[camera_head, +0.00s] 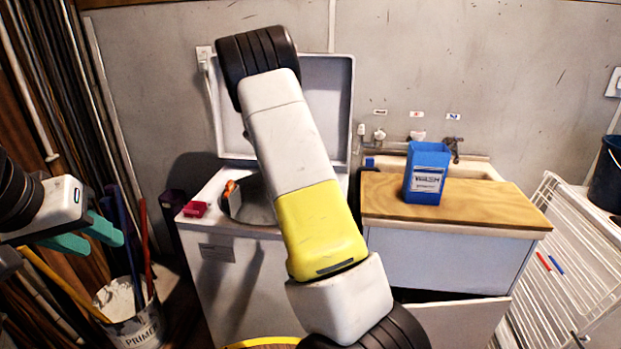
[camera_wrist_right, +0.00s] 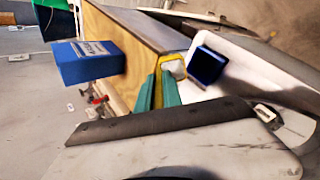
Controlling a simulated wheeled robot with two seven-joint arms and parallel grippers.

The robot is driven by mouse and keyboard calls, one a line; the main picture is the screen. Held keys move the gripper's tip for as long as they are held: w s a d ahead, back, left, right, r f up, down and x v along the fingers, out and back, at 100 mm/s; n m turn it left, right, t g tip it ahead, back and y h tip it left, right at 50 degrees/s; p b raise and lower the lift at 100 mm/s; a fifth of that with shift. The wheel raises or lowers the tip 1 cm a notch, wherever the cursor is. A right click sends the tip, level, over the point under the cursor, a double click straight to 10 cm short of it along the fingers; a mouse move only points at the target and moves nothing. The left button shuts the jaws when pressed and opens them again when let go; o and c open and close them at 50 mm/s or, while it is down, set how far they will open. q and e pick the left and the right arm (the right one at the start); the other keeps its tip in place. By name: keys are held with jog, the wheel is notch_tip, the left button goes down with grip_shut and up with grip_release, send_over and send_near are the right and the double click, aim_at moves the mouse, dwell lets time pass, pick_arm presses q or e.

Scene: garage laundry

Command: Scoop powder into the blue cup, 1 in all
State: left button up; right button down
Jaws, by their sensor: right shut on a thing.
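My right arm crosses the middle of the head view and hides its own gripper there. In the right wrist view my right gripper (camera_wrist_right: 158,92) is shut on a yellow scoop (camera_wrist_right: 164,62). White powder (camera_wrist_right: 175,66) shows in the scoop's bowl. The dark blue cup (camera_wrist_right: 208,65) stands on a white surface just right of the scoop in that view, apart from it. I cannot pick out the cup surely in the head view. A blue box labelled WASH (camera_head: 426,172) stands on the wooden board; it also shows in the wrist view (camera_wrist_right: 88,62). My left gripper (camera_head: 96,238) is open and empty at the left.
The white washer (camera_head: 222,250) has its lid (camera_head: 325,100) raised, and a red item (camera_head: 195,209) lies on its top. The wooden board (camera_head: 480,205) lies in front of the sink taps (camera_head: 452,145). A primer bucket (camera_head: 128,320) stands lower left, a wire rack (camera_head: 560,260) at the right.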

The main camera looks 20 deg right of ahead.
jog(key=shift+w+a+f+g+h, duration=0.15)
jog(key=shift+a+f+g+h, duration=0.35)
jog(key=shift+h, duration=0.75)
jog(key=shift+w+a+f+g+h, duration=0.15)
jog(key=shift+a+f+h, duration=0.2)
jog(key=shift+a+h, duration=0.65)
jog(key=shift+w+a+f+g+h, duration=0.15)
jog(key=shift+a+f+g+h, duration=0.2)
jog(key=shift+h, duration=1.2)
jog(key=shift+f, duration=0.1)
